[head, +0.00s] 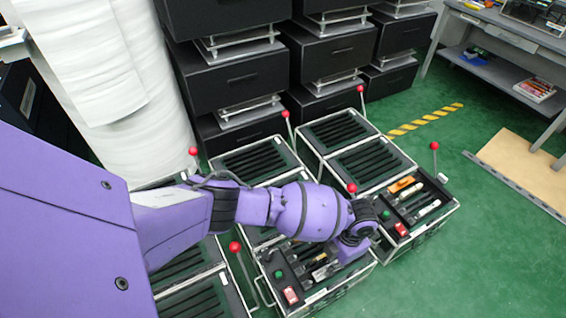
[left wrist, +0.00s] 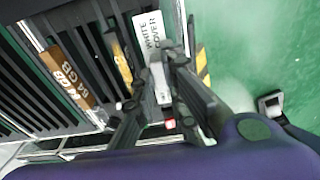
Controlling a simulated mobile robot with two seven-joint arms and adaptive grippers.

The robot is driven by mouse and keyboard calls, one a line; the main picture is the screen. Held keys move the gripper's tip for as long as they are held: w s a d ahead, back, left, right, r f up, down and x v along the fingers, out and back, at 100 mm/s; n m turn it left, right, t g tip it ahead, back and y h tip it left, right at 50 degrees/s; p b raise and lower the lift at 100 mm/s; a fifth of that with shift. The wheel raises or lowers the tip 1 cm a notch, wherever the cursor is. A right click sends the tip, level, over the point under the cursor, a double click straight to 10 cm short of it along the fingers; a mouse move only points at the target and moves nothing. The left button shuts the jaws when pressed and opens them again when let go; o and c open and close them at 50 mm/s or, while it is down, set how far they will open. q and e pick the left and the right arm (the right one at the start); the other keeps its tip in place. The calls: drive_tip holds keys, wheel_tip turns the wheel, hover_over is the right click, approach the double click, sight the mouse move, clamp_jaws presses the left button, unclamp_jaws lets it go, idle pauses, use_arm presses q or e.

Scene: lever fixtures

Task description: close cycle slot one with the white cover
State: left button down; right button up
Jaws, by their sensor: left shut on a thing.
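A white cover (left wrist: 149,30), printed "WHITE COVER", stands out at the top middle of the left wrist view. My left gripper (left wrist: 162,78) is shut on the cover's near end, between its two dark fingers. In the head view my left gripper (head: 353,248) is over the right side of the front lever fixture (head: 318,297); its fingertips are hidden there. Dark slots run beside the cover in the left wrist view. Which one is cycle slot one I cannot tell. My right gripper is in neither view.
A brown "64GB" piece (left wrist: 67,79) and a narrow yellow-brown piece (left wrist: 121,58) lie among the slots. Another fixture (head: 415,208) holds an orange piece (head: 401,184). Red-knobbed levers, such as one (head: 352,188) near my wrist, stand up around. Green floor (head: 480,260) is open at right.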

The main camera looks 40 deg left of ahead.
use_arm(q)
drive_tip(key=shift+w+f+b, duration=0.15)
drive_tip(key=shift+f+b, duration=0.6)
drive_tip(key=shift+f, duration=0.3)
drive_tip(key=c, duration=1.7)
unclamp_jaws()
drive_tip(key=r, duration=0.4)
drive_tip(key=w+r, duration=0.1)
drive_tip(key=r, duration=0.7)
drive_tip(key=shift+w+d, duration=0.15)
drive_tip(key=shift+d, duration=0.15)
drive_tip(key=shift+f, duration=0.1)
